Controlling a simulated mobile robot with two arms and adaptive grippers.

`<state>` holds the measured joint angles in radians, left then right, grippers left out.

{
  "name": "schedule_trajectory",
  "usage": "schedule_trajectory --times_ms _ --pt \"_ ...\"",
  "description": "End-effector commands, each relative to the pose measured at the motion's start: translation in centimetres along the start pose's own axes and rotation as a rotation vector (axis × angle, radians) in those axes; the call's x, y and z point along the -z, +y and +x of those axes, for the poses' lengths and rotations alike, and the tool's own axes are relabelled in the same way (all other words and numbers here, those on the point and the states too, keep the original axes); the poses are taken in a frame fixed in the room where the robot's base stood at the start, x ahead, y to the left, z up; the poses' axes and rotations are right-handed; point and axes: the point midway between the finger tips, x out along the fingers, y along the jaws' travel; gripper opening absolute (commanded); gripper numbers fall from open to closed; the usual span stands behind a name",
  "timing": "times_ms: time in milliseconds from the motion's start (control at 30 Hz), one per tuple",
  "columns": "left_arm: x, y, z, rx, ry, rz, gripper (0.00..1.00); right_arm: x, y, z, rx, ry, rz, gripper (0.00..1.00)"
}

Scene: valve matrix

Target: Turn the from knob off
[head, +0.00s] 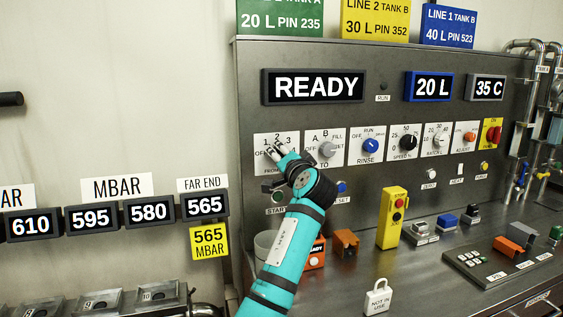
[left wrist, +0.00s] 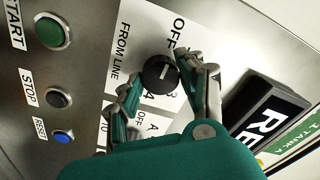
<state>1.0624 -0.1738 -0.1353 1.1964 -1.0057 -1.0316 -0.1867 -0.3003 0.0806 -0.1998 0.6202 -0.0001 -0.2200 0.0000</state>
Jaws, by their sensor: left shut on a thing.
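The from knob (left wrist: 160,73) is a round black knob with a white mark, on a white plate lettered FROM LINE, OFF and numbers, in the left wrist view. In the head view its plate (head: 262,140) is at the panel's left, and the knob is hidden behind my gripper. My left gripper (head: 278,152) is at this plate. In the left wrist view my left gripper (left wrist: 160,80) has one finger on each side of the knob and is shut on it. I cannot tell exactly which position the mark points to. My right gripper is not in view.
The TO knob (head: 327,149) is close on the right, then the RINSE knob (head: 370,146). A green START button (left wrist: 50,31), a black STOP button (left wrist: 58,97) and a blue RESET button (left wrist: 62,137) are nearby. The READY display (head: 314,86) is above. A yellow box (head: 392,217) stands on the bench.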

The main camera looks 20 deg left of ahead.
Motion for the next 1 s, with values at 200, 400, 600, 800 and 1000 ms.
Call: schedule_trajectory --times_ms 200,400,600,800,1000 --pt "-0.21 0.35 0.02 -0.006 -0.005 -0.030 0.07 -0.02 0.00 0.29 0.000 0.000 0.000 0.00" --pt "-0.21 0.34 0.02 -0.006 -0.005 -0.034 0.07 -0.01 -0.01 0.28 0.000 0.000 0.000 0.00" --pt "-0.22 0.35 0.02 -0.006 -0.006 -0.034 0.42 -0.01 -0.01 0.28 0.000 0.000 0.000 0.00" --pt "-0.14 0.22 0.02 -0.004 -0.004 -0.033 0.62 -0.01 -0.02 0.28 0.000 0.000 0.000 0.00" --pt "-0.08 0.12 -0.01 -0.002 -0.002 -0.033 0.62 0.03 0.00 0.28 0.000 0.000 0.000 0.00"
